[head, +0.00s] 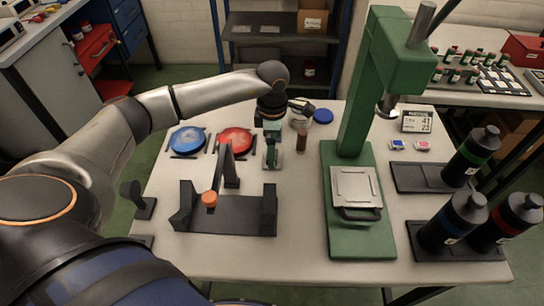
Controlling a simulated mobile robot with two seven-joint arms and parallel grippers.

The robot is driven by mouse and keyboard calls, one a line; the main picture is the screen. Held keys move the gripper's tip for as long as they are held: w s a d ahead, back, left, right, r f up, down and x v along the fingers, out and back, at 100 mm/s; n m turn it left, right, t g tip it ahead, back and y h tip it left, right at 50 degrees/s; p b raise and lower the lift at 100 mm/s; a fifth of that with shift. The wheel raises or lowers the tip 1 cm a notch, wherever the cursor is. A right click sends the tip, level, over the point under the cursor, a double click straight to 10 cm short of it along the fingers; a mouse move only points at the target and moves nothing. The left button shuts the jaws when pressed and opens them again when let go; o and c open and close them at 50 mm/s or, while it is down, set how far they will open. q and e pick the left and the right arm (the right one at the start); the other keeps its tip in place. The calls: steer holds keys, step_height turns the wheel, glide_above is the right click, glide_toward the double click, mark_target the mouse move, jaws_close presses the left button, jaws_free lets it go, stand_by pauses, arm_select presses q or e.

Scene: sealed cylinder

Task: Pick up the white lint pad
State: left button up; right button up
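I cannot pick out a white lint pad for certain. A whitish round container (299,121) stands at the back of the table, partly hidden by my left gripper, and what is in it does not show clearly. A round blue lid (323,116) lies to its right. My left gripper (271,122) points down just left of the container, above a small green stand-like item (272,152). Its fingertips are small and dark, so I cannot tell whether it is open or shut. My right gripper is out of view.
A green press (361,215) with a metal plate stands right of centre. Black bottles (452,222) stand on black trays at the right. A blue dish (188,139) and a red dish (235,140) lie at the left. A black fixture (225,215) stands in front.

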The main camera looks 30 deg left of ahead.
arm_select(q)
steer(key=shift+f, duration=1.6)
steer(key=shift+c, duration=0.2)
steer(key=c, duration=1.2)
steer(key=shift+r, duration=0.1)
steer(key=shift+c, duration=0.2)
step_height(320, 180, up, 10)
